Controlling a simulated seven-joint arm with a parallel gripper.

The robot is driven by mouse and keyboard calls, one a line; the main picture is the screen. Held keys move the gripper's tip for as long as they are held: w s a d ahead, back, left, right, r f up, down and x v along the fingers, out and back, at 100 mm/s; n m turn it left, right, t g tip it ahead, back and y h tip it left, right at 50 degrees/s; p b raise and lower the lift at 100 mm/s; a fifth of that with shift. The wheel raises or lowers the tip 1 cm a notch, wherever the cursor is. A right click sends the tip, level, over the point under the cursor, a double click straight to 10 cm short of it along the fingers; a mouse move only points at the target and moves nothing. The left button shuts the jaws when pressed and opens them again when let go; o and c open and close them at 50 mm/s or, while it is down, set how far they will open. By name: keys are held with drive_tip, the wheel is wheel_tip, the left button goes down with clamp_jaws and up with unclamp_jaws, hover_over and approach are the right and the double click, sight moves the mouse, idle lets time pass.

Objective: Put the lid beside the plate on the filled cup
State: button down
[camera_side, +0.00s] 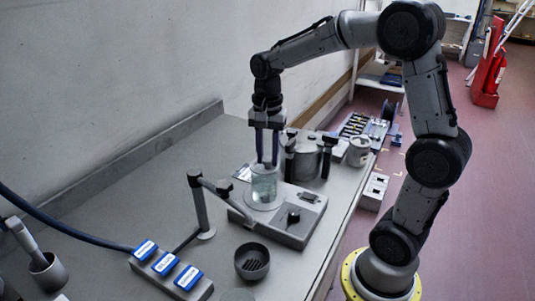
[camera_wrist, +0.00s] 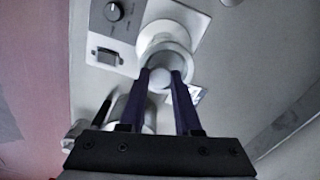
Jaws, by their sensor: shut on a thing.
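The filled cup (camera_side: 264,188) is a clear beaker with pale bluish liquid. It stands upright on the round plate (camera_side: 250,201) of a grey hotplate unit. My gripper (camera_side: 267,162) points straight down over it, with its dark blue fingertips at the height of the cup's rim. In the wrist view my gripper (camera_wrist: 161,76) is shut on a small pale round piece, which looks like the lid (camera_wrist: 160,79). The lid is over the cup's mouth; whether it touches the rim I cannot tell.
The hotplate unit (camera_side: 283,229) has a knob and a switch. A jointed stand (camera_side: 200,205) is close at the left. A dark bowl (camera_side: 251,262) and a blue-labelled block (camera_side: 170,268) stand in front. A metal pot (camera_side: 303,160) stands behind right.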

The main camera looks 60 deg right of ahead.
drive_tip(key=shift+f, duration=0.3)
idle(0.5)
idle(0.3)
drive_tip(key=shift+c, duration=0.2)
unclamp_jaws()
idle(0.3)
drive_tip(key=shift+r, duration=3.5)
